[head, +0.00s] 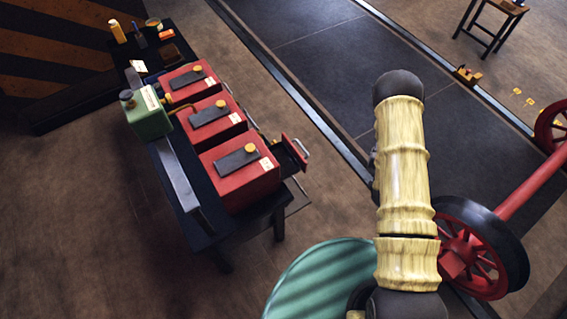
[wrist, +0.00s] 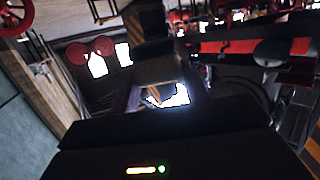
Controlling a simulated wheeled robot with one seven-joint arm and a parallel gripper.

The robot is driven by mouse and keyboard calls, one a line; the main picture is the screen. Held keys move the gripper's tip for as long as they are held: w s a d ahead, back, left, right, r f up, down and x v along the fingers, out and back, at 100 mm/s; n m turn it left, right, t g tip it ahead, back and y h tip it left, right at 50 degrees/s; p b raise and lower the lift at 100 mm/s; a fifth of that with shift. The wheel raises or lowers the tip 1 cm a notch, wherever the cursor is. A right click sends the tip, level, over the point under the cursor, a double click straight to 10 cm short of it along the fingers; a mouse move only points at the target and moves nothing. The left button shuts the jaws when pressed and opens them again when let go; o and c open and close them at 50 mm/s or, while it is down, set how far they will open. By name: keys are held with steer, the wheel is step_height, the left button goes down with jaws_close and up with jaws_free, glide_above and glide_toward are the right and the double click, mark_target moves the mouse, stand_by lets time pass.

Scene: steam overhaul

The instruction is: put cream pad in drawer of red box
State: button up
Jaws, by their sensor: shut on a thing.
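Three red boxes with dark plates and yellow knobs stand in a row on a dark bench in the head view. The nearest red box (head: 238,180) has a drawer (head: 293,152) pulled out on its right side, with a red front and pale handle. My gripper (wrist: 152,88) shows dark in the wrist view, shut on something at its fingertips. Only a small pale bit shows there, against a bright patch; I take it as the cream pad, mostly hidden. In the head view my arm hides the gripper, and no cream pad shows. The gripper is away from the drawer.
A green can (head: 148,114) stands at the bench's left edge. A dark table (head: 150,55) with small items is behind. A red-wheeled axle (head: 482,250) stands at right, and a green round surface (head: 318,280) lies in front. Floor right of the drawer is clear.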

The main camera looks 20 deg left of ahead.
steer(key=shift+a+f, duration=0.1)
steer(key=shift+w+a+f+b, duration=0.15)
steer(key=shift+f+b, duration=0.05)
steer(key=shift+b, duration=0.2)
steer(key=w+a+f+n+y+b, duration=0.2)
steer(key=a+f+y+b, duration=0.15)
steer(key=a+b, duration=0.55)
steer(key=w+a+f+n+y+b, duration=0.2)
steer(key=a+f+b, duration=0.2)
steer(key=a+b, duration=0.6)
steer(key=s+a+f+n+g+y+b, duration=0.1)
steer(key=s+a+n+g+y+b, duration=0.1)
steer(key=a+b, duration=0.5)
steer(key=s+a+f+n+g+y+b, duration=0.1)
steer(key=s+a+n+g+y+b, duration=0.2)
steer(key=b, duration=1.4)
steer(key=s+a+n+y, duration=0.1)
steer(key=s+a, duration=0.1)
steer(key=a, duration=0.2)
steer(key=shift+s+g+y, duration=0.15)
steer(key=shift+g+y, duration=0.15)
steer(key=shift+y, duration=0.05)
steer(key=shift+a, duration=0.15)
